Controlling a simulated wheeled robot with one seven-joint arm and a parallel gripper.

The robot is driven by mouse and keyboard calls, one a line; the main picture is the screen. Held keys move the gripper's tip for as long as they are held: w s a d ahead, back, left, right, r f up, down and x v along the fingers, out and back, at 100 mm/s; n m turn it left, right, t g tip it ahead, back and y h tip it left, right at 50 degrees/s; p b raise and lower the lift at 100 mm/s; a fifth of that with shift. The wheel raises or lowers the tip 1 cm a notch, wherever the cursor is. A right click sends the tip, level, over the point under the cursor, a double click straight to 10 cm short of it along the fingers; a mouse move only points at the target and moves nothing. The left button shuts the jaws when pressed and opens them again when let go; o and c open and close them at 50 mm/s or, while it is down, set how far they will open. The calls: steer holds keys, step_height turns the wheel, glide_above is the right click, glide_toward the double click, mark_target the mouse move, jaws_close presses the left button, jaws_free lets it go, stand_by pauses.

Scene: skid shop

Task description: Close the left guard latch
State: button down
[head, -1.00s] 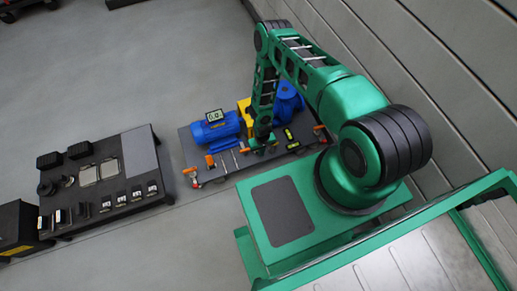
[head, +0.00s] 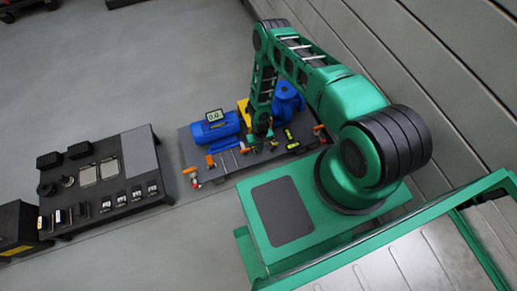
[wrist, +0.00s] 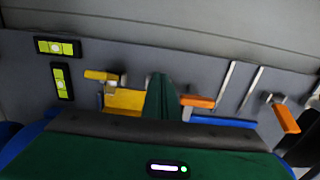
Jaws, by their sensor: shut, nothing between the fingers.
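My gripper (head: 261,138) is over the near side of the dark skid plate, and its closed green fingers show in the wrist view (wrist: 160,92) with nothing between them. In the wrist view an orange latch handle (wrist: 197,101) lies just right of the fingers, and a yellow-orange latch handle (wrist: 102,75) lies to their left. A yellow guard part (wrist: 123,100) is partly hidden behind the fingers. I cannot tell which handle is the left guard latch, nor whether the fingers touch either one. In the head view my arm hides part of the yellow guard (head: 243,106).
A blue motor (head: 213,129) with a display (head: 214,115) and a blue pump (head: 288,97) stand behind. Two levels (wrist: 57,47) and two silver bars (wrist: 224,88) lie on the plate. Another orange handle (wrist: 285,118) is at right. A dark tool panel (head: 105,180) stands left.

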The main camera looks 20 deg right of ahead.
steer(key=shift+w, duration=0.75)
